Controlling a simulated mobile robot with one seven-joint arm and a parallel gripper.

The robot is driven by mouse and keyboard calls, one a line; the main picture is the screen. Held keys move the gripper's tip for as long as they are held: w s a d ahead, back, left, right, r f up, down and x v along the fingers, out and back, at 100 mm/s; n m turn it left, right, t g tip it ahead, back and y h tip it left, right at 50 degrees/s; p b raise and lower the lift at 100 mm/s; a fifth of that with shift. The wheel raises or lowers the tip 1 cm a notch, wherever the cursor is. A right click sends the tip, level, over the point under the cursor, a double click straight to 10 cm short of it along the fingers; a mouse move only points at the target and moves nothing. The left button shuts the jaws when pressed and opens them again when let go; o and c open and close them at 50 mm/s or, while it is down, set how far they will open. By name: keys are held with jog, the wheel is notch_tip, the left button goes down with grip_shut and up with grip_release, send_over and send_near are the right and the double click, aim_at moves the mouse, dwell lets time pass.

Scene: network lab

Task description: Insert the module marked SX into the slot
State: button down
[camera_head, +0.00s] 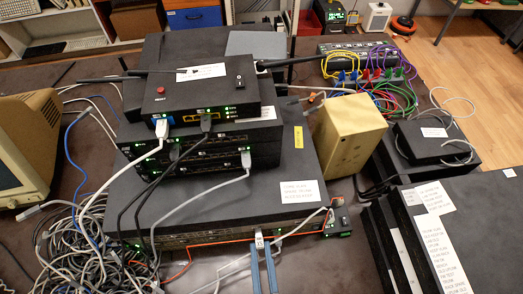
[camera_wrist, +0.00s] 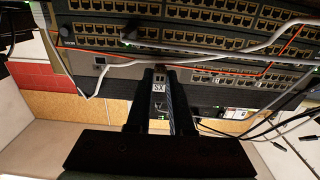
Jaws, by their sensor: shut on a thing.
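The SX module (camera_wrist: 159,88) is a slim grey piece with a white "SX" label. It is between the two dark fingers of my gripper (camera_wrist: 161,100) in the wrist view, and the gripper is shut on it. In the head view, my gripper (camera_head: 264,262) shows as two blue-grey fingers at the bottom centre, with the pale module end (camera_head: 259,238) at their tips. The module points at the front of the large black switch (camera_head: 238,199), which also shows in the wrist view (camera_wrist: 215,35). The slot itself is hidden behind the module, and I cannot tell whether the module's tip is inside it.
An orange cable (camera_head: 188,243) and grey cables (camera_wrist: 230,50) cross the switch front close to the module. Tangled cables (camera_head: 75,240) lie at the left. A small black device (camera_head: 338,222) with green lights sits right of the module. A yellowish box (camera_head: 345,138) stands behind it.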

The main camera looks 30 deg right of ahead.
jog(key=shift+x, duration=0.95)
dwell(0.3)
jog(key=c, duration=0.7)
grip_release()
jog(key=b+v, duration=0.1)
jog(key=v, duration=1.2)
